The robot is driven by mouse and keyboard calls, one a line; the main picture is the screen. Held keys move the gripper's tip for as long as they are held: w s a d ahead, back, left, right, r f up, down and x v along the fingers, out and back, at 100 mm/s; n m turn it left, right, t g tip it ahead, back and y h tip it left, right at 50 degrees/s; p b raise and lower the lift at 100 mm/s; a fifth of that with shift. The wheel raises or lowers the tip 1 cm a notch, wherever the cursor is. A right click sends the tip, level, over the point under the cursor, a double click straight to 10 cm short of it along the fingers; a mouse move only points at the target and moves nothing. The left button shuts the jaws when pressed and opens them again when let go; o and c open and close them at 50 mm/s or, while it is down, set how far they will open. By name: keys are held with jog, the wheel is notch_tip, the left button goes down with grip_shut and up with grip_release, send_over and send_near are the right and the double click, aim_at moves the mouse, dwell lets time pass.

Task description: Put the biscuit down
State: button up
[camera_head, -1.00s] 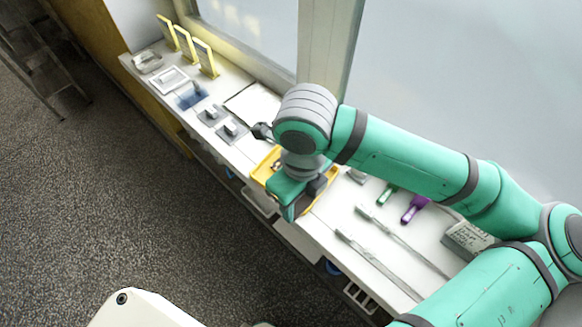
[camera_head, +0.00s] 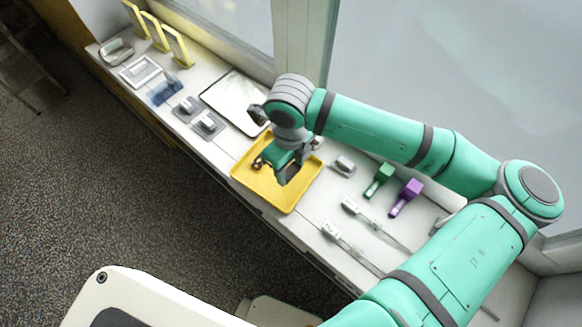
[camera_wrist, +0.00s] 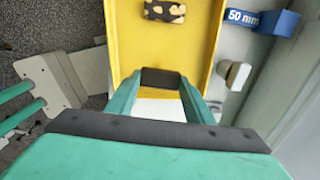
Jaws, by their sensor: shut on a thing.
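My gripper (camera_head: 287,172) is above the yellow tray (camera_head: 287,206) on the white bench. In the wrist view the green fingers (camera_wrist: 160,84) close on a dark, bar-shaped biscuit (camera_wrist: 160,77), held between the tips with the tray's yellow floor behind it. Whether it touches the tray floor is unclear. Another biscuit, mottled dark brown and tan (camera_wrist: 165,10), lies at the tray's far end in the wrist view; it shows small beside my gripper in the head view (camera_head: 257,162). The gripper hides part of the tray.
A white dark-rimmed sheet (camera_head: 235,100) lies left of the tray. Grey blocks with knobs (camera_head: 208,124) stand farther left. Right of the tray are a green-handled tool (camera_head: 379,179), a purple one (camera_head: 405,197) and long thin rods. A blue "50 mm" block (camera_wrist: 277,22) shows in the wrist view.

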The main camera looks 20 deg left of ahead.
aim_at(290, 171)
notch_tip(290, 171, down, 3)
jog(key=shift+w+f, duration=0.15)
jog(key=shift+a, duration=0.2)
jog(key=shift+f, duration=0.1)
jog(key=o, duration=0.8)
jog(key=shift+d+f, duration=0.1)
